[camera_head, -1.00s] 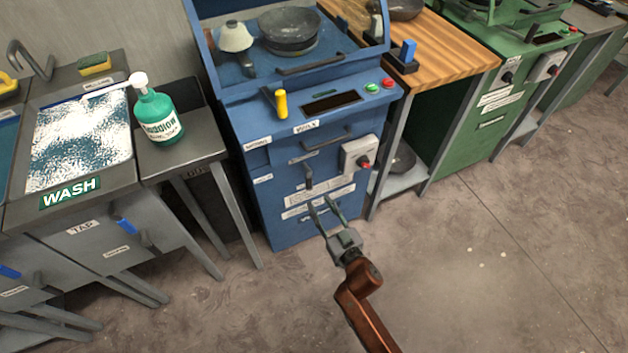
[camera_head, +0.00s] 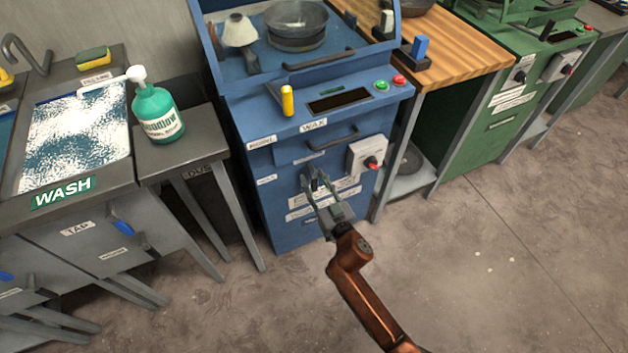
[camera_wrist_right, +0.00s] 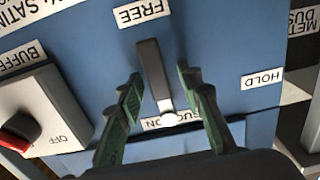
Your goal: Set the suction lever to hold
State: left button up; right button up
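The suction lever (camera_wrist_right: 153,70) is a dark grey bar with a pale round end on the blue cabinet front. In the right wrist view it stands nearly upright in the picture, its upper end by the FREE label (camera_wrist_right: 143,12). The HOLD label (camera_wrist_right: 263,79) is off to the right. The SUCTION label (camera_wrist_right: 185,117) is partly hidden behind the lever and a finger. My right gripper (camera_wrist_right: 160,112) is open, with a finger on each side of the lever and gaps visible. In the head view the right gripper (camera_head: 318,182) is at the cabinet front. My left gripper is not in view.
A drawer handle (camera_head: 333,137) and yellow lever (camera_head: 287,100) are above.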

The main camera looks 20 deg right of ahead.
jog(key=shift+c, duration=0.5)
grip_shut()
